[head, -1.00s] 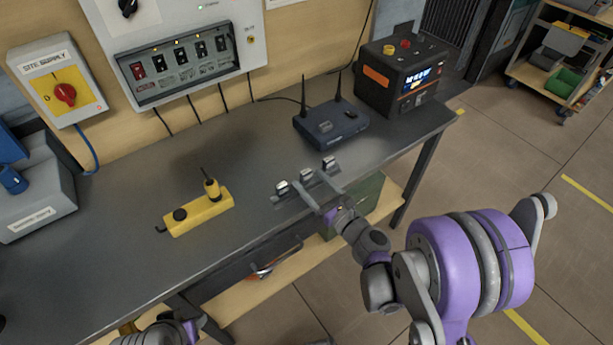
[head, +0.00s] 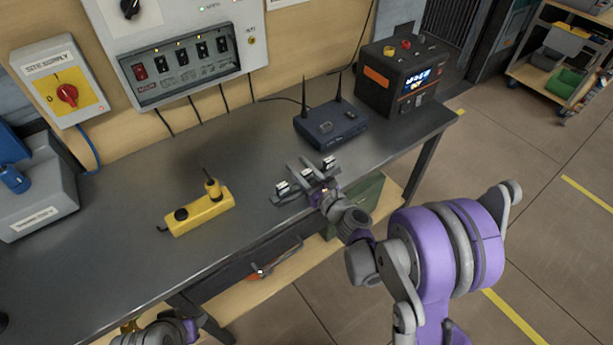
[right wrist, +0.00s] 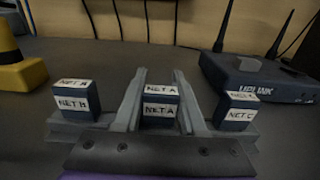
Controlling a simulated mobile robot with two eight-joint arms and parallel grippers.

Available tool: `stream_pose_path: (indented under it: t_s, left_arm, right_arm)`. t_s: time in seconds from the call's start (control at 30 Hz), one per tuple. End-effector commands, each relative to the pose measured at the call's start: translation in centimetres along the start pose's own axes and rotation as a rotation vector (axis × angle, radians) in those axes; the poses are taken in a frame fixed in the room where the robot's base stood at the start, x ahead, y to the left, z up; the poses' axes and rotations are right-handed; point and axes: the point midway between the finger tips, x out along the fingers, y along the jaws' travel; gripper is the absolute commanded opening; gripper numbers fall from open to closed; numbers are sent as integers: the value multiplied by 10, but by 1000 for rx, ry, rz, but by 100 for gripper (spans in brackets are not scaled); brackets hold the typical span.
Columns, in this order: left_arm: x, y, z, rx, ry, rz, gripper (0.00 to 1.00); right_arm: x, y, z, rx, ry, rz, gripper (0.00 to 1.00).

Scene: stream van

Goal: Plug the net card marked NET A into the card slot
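The NET A card (right wrist: 160,107) is a small dark block with white labels, the middle one of three in a grey rack (head: 290,199) on the bench. My right gripper (right wrist: 160,78) is open, its two fingers passing on either side of NET A; whether they touch it I cannot tell. In the head view my right gripper (head: 299,164) reaches over the rack and partly hides the card. A dark blue UPLINK router (head: 330,126) with two antennas stands behind the rack; the card slot cannot be made out clearly. My left arm shows at the bottom edge, its fingers unclear.
The NET B card (right wrist: 76,98) and the NET C card (right wrist: 236,111) flank NET A closely. A yellow block (head: 200,212) with a small upright yellow device lies left on the bench. A black power unit (head: 397,77) stands behind right. The bench between is clear.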

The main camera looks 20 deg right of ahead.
Motion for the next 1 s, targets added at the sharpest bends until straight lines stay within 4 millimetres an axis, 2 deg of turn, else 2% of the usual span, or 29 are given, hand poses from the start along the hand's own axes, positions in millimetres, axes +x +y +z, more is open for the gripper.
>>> stream_pose_path:
  t_s: [0.03, 0.17, 0.53, 1.0]
  left_arm:
    - [0, 0, 0, 0, 0, 0, 50]
    - [0, 0, 0, 0, 0, 0, 50]
    - [-2, 0, -1, 0, 1, 0, 50]
    - [-19, 0, -10, 0, 7, 0, 50]
  right_arm:
    - [0, 0, 0, 0, 0, 0, 25]
    - [0, 0, 0, 0, 0, 0, 1]
    - [0, 0, 6, 0, 0, 0, 0]
    - [0, 0, 89, 0, 0, 0, 0]
